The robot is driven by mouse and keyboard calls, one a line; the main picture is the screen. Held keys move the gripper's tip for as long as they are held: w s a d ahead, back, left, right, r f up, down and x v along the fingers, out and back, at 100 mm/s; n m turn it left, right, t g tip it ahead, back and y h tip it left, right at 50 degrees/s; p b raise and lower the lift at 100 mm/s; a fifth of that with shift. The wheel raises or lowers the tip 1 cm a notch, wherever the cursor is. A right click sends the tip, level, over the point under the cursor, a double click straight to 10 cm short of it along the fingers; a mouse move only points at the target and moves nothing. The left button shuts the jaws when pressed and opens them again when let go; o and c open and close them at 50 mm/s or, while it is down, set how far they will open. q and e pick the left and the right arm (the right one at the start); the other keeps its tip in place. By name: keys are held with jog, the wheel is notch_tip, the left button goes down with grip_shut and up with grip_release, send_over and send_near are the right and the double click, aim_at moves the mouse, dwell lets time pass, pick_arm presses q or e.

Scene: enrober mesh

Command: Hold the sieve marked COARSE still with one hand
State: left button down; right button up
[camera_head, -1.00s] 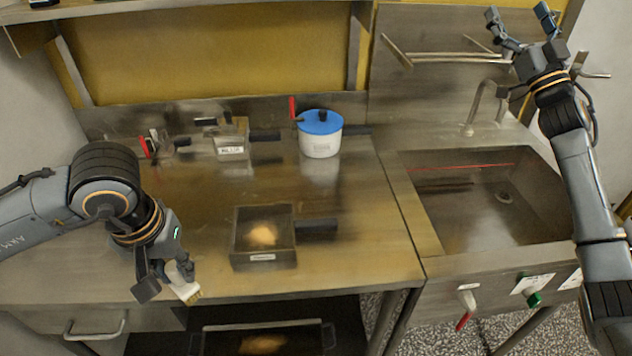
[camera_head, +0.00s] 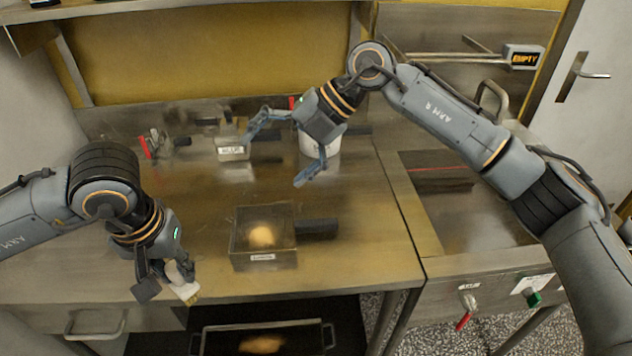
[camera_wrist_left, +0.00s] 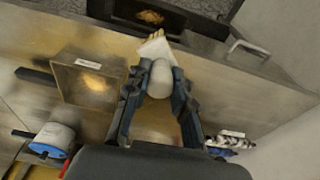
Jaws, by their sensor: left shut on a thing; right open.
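A square box-shaped sieve (camera_head: 278,255) with a front label too blurred to read stands on the steel table, a tan heap in it and its dark handle (camera_head: 316,229) pointing right. It also shows in the left wrist view (camera_wrist_left: 70,85). A smaller labelled box-shaped sieve (camera_head: 232,155) stands further back. My right gripper (camera_head: 275,160) is open and empty above the table, behind the front sieve and not touching it. My left gripper (camera_head: 168,284) is shut on a pale brush (camera_head: 186,292) at the table's front edge; the brush shows clearly in the left wrist view (camera_wrist_left: 158,62).
A white pot (camera_head: 326,146) stands at the back, partly hidden by my right gripper. A sink (camera_head: 440,215) lies to the right, partly behind my right arm. A tray (camera_head: 215,330) with a tan heap sits below the table. The table left of the front sieve is clear.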

jog(key=d+f+n+h, duration=0.1)
jog(key=d+f+h, duration=0.2)
jog(key=f+h, duration=0.2)
jog(key=t+h, duration=0.2)
jog(key=h, duration=0.2)
send_near(315, 222)
jog(key=shift+n, duration=0.4)
jog(key=f, duration=0.3)
jog(key=w+f, duration=0.1)
jog(key=f, duration=0.5)
jog(key=shift+w+f, duration=0.15)
jog(key=shift+f, duration=0.05)
jog(key=c, duration=0.9)
